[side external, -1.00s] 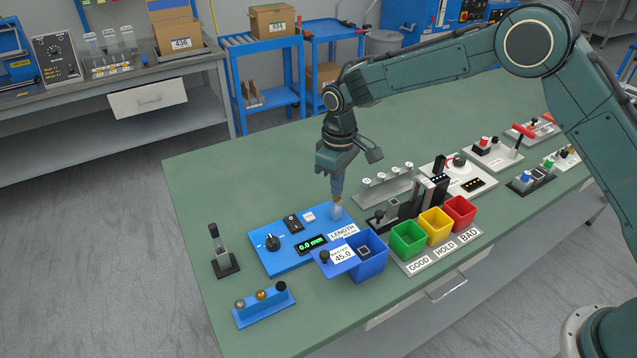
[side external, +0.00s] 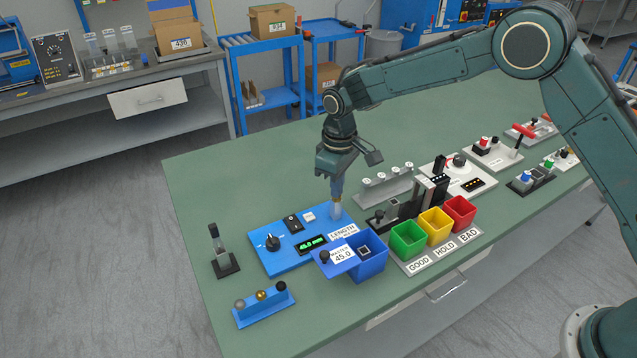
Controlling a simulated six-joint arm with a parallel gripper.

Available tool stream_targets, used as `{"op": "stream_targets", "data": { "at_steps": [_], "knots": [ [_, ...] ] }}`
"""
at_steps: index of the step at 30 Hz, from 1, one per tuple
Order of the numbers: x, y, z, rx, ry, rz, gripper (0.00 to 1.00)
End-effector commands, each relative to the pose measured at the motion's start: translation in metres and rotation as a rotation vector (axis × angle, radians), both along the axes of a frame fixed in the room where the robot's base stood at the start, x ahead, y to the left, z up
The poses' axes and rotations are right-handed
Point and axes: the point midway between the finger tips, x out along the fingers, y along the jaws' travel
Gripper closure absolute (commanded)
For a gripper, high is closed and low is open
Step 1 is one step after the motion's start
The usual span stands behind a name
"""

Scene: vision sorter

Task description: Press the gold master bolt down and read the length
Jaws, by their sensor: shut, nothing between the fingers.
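The blue length station (side external: 285,262) lies flat on the green bench, with a dark knob, a black switch, a white button and a small display (side external: 312,244). The display shows bright green digits, too small to read surely. My gripper (side external: 337,200) points straight down over the pale socket (side external: 336,211) at the station's far right corner. Its fingers are shut and its tips are at the socket. The master bolt cannot be made out there; the fingertips and socket hide that spot. The blue master box (side external: 371,266) beside the station has a tag reading 45.0.
Green (side external: 407,241), yellow (side external: 436,227) and red (side external: 459,213) bins labelled GOOD, HOLD and BAD stand right of the master box. A grey rack (side external: 385,188) stands behind them. A blue holder (side external: 263,308) with several round-topped pieces sits front left. The bench's far left is clear.

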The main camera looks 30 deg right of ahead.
Motion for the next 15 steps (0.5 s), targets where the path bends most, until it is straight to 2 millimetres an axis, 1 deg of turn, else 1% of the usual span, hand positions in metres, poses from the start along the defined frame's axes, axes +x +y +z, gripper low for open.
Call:
{"op": "stream_targets", "data": {
  "at_steps": [5,15],
  "knots": [
    [0.0,0.0,0.002,0.0,0.0,0.0,1.0],
    [0.0,0.0,0.018,0.0,0.0,0.0,1.0]
  ]
}}
